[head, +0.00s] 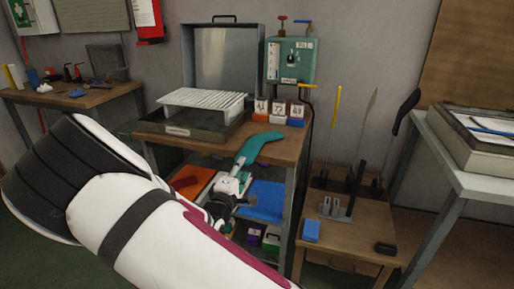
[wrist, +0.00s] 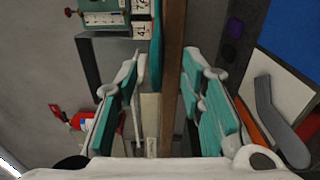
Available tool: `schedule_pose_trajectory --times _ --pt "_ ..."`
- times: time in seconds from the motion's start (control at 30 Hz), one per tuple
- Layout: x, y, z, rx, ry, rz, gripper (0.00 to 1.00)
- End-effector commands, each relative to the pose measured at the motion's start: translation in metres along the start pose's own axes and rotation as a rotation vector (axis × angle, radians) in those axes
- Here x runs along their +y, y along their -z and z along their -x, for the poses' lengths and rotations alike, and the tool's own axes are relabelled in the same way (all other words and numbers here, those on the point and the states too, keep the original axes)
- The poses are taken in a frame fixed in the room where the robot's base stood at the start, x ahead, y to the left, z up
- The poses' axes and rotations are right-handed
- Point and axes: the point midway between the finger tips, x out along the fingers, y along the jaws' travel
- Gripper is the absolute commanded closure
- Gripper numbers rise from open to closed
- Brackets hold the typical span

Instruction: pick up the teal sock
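The teal sock (head: 264,142) shows in the head view as a bent teal shape at the front right of the wooden table (head: 283,150). My gripper (head: 241,167) is at that table's front edge, just below and left of the sock in the picture. Its teal finger parts overlap the sock there, so I cannot tell if they touch. In the wrist view my gripper (wrist: 163,65) is open, its two fingers wide apart with nothing held between them. A thin teal strip (wrist: 157,30) along the tabletop edge there looks like the sock seen edge-on.
A white slatted rack (head: 205,100) stands at the table's left. Small numbered boxes (head: 278,112) and a green machine (head: 291,60) stand behind. The shelf below holds a blue sheet (head: 263,198) and an orange one (head: 191,181). A lower wooden stand (head: 340,235) with upright rods is right.

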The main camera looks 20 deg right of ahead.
Motion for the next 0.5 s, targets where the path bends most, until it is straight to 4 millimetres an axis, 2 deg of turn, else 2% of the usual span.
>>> schedule_pose_trajectory --times 0.1,0.37,0.5 --pt "-0.001 0.0 -0.012 0.0 0.001 -0.001 0.64" --pt "0.001 0.001 -0.027 0.001 0.0 -0.002 0.64" --pt "0.003 0.003 -0.047 -0.001 0.0 -0.003 0.64"
